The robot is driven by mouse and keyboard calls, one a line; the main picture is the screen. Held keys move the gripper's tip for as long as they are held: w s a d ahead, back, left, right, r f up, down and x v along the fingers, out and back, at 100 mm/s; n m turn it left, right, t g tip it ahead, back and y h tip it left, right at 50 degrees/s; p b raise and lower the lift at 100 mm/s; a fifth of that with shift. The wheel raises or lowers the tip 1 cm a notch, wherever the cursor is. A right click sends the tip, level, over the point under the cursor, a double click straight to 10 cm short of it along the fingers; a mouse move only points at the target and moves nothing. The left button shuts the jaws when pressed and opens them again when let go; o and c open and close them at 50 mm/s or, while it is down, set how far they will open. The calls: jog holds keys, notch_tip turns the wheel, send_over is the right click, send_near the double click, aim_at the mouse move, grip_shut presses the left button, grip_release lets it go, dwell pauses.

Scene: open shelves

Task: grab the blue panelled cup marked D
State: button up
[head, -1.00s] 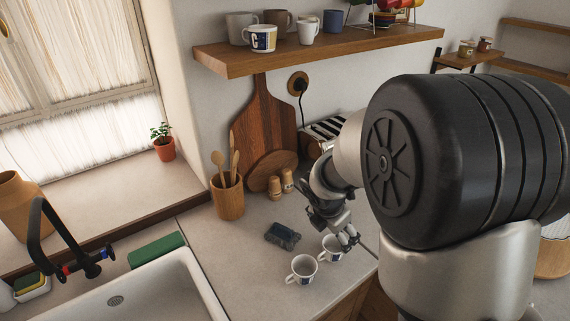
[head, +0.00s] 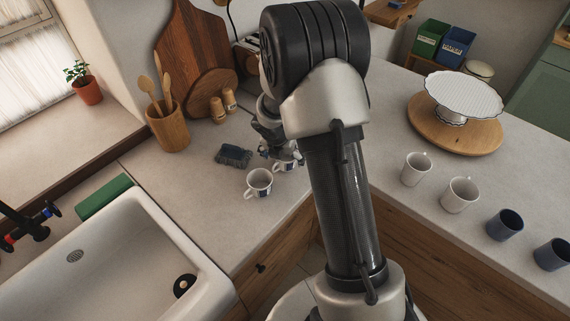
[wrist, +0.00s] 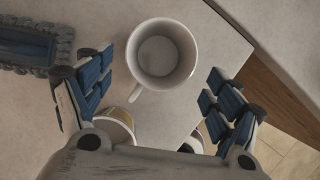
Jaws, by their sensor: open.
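Two white cups with blue panels stand on the counter in the head view: the front cup (head: 259,182) and the back cup (head: 285,167), partly hidden by my gripper (head: 278,152). No letter is readable on either, so I cannot tell which is marked D. In the wrist view, my gripper (wrist: 158,105) is open, its blue-padded fingers spread left and right. A white cup (wrist: 160,50) stands upright beyond the fingertips, its handle towards the lower left. Part of another rounded cup-like thing (wrist: 118,118) shows below, largely hidden by my palm.
The sink (head: 150,265) is at lower left and the utensil pot (head: 168,130) behind. Two white mugs (head: 416,169) and two blue cups (head: 504,225) stand on the right counter. The counter edge is close.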

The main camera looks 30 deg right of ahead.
aim_at(286, 158)
jog(key=b+x, duration=0.2)
jog(key=x, duration=0.3)
jog(key=shift+w+d+f, duration=0.1)
jog(key=shift+w+f, duration=0.05)
jog(key=shift+w, duration=0.05)
jog(key=shift+c, duration=0.3)
jog(key=c, duration=1.3)
jog(key=shift+o, duration=0.2)
jog(key=shift+r, duration=0.2)
